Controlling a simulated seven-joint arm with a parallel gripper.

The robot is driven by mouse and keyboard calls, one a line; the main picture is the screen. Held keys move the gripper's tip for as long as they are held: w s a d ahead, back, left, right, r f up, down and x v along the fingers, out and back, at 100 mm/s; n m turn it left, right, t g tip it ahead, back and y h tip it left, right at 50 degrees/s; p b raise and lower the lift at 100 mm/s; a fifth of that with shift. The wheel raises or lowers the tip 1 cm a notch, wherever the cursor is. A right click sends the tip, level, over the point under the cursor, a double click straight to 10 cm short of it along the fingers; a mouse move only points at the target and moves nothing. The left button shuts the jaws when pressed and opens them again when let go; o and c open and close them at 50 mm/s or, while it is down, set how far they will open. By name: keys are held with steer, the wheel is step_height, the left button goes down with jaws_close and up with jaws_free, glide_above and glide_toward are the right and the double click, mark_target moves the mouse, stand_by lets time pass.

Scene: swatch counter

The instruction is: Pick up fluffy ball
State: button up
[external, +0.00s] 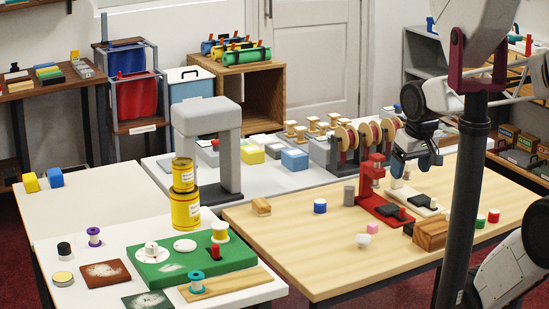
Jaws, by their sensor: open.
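A small white rounded thing (362,240), the likeliest fluffy ball, lies on the light wooden table (320,265). Its texture is too small to tell.
A red press-like stand (378,195) and a wooden block (431,234) stand near the white thing. The table's front left is clear. Yellow tins (185,210) stand on the white table.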

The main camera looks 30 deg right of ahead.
steer(key=w+a+f+m+g+y, duration=0.1)
steer(key=w+a+f+m+y, duration=0.35)
steer(key=f+m, duration=0.3)
steer(key=m+t+y, duration=0.1)
steer(key=m+t, duration=1)
steer(key=m, duration=1.2)
glide_toward(363, 234)
steer(key=shift+x, duration=1)
steer(key=shift+r, duration=0.1)
steer(key=shift+a, duration=0.1)
steer(key=shift+x, duration=1.3)
